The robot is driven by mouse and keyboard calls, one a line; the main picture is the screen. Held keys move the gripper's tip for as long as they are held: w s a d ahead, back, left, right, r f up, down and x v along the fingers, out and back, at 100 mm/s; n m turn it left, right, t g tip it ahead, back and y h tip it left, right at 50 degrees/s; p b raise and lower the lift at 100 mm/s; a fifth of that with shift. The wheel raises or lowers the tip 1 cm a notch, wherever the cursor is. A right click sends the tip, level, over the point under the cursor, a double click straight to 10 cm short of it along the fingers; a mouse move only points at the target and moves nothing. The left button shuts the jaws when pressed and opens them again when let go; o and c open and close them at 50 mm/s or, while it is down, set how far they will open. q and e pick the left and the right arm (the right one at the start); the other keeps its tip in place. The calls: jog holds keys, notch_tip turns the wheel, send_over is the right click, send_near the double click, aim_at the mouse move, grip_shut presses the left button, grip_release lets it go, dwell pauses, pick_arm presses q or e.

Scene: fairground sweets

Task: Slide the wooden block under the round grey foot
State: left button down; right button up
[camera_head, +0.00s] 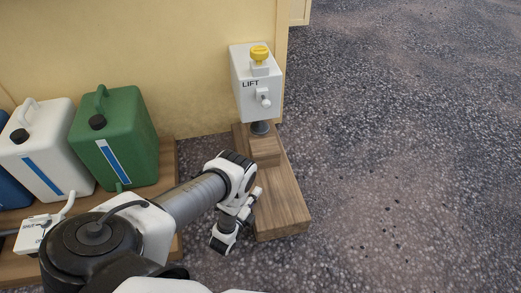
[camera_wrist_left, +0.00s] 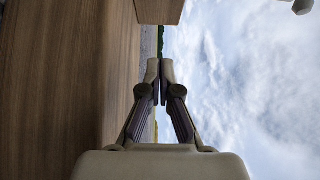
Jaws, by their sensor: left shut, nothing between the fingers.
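The round grey foot (camera_head: 260,128) hangs under the white box marked LIFT (camera_head: 256,92). The wooden block (camera_head: 265,152) sits on a wooden plank (camera_head: 284,208), just in front of the foot in the head view. I cannot tell whether its back edge is under the foot. My left gripper (camera_head: 257,191) is shut and empty, low over the plank's left side, on the near side of the block and apart from it. In the left wrist view the shut fingers (camera_wrist_left: 160,68) point toward the block (camera_wrist_left: 159,10). My right gripper is not in view.
A green canister (camera_head: 120,140) and a white canister (camera_head: 45,150) stand on wood at the left, with a blue one partly cut off. A yellow wall (camera_head: 190,60) is behind. A yellow knob (camera_head: 260,52) tops the box. Open dark ground (camera_head: 410,150) lies right.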

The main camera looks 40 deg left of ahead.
pick_arm(q)
jog(key=b, duration=0.5)
send_near(269, 161)
jog(key=w+d, duration=0.1)
jog(key=w, duration=0.1)
jog(key=w+d, duration=0.1)
jog(key=w, duration=0.1)
jog(key=shift+w+d+f, duration=0.1)
jog(key=shift+d+f, duration=0.25)
jog(key=w+a, duration=0.1)
jog(key=w+a+b, duration=0.1)
jog(key=a, duration=0.1)
jog(key=shift+r, duration=0.1)
jog(key=shift+w+r, duration=0.1)
jog(key=shift+r, duration=0.05)
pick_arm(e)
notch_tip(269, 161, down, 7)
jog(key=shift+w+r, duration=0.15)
pick_arm(q)
jog(key=shift+a, duration=0.1)
